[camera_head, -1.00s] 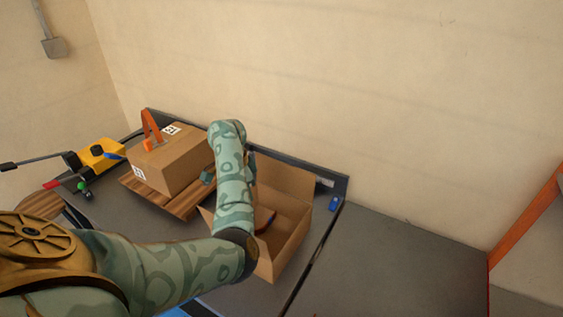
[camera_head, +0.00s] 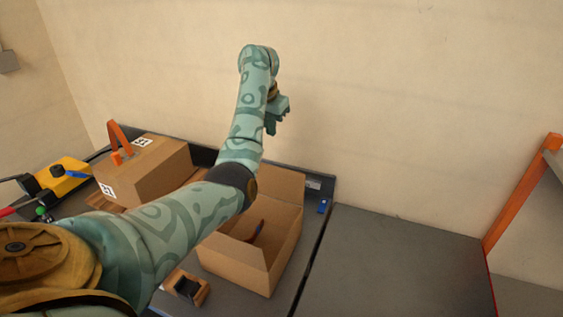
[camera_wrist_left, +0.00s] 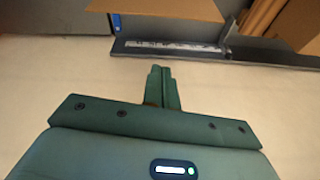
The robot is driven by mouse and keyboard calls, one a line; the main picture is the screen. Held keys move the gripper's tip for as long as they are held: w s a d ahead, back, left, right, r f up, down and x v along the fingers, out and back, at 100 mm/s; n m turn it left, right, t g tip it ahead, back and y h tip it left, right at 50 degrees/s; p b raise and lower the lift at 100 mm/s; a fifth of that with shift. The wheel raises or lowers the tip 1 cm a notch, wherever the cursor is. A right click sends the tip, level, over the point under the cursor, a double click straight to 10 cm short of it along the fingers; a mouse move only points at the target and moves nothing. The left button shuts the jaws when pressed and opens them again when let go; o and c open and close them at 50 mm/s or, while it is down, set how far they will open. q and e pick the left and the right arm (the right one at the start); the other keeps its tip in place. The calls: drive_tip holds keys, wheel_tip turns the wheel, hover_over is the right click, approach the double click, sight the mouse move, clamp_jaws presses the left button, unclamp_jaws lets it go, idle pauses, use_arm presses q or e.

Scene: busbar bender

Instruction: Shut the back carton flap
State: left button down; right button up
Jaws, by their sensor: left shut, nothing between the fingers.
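The open cardboard carton (camera_head: 250,270) stands on the dark bench, partly behind my left arm. Its back flap (camera_head: 278,186) stands up at the wall side, its left part hidden by my arm. A dark curved item with some red (camera_head: 258,231) shows inside the carton. My left gripper (camera_head: 271,128) is raised above and behind the back flap, in front of the wall, clear of the carton. In the left wrist view its fingers (camera_wrist_left: 162,75) are together and empty, and brown cardboard (camera_wrist_left: 165,9) shows at the top edge. My right gripper is not in view.
A closed labelled carton (camera_head: 150,172) with an orange handled tool (camera_head: 118,140) on top stands at left. A wooden block (camera_head: 187,287) is near the front. The dark surface (camera_head: 400,260) at right is clear.

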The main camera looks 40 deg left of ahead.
use_arm(q)
drive_tip(key=n, duration=0.1)
drive_tip(key=b, duration=0.1)
hover_over(270, 181)
drive_tip(key=w, duration=0.1)
drive_tip(key=shift+f, duration=4.7)
drive_tip(key=shift+w+a+f+n, duration=0.1)
drive_tip(key=shift+a+n, duration=0.2)
drive_tip(key=shift+a, duration=0.05)
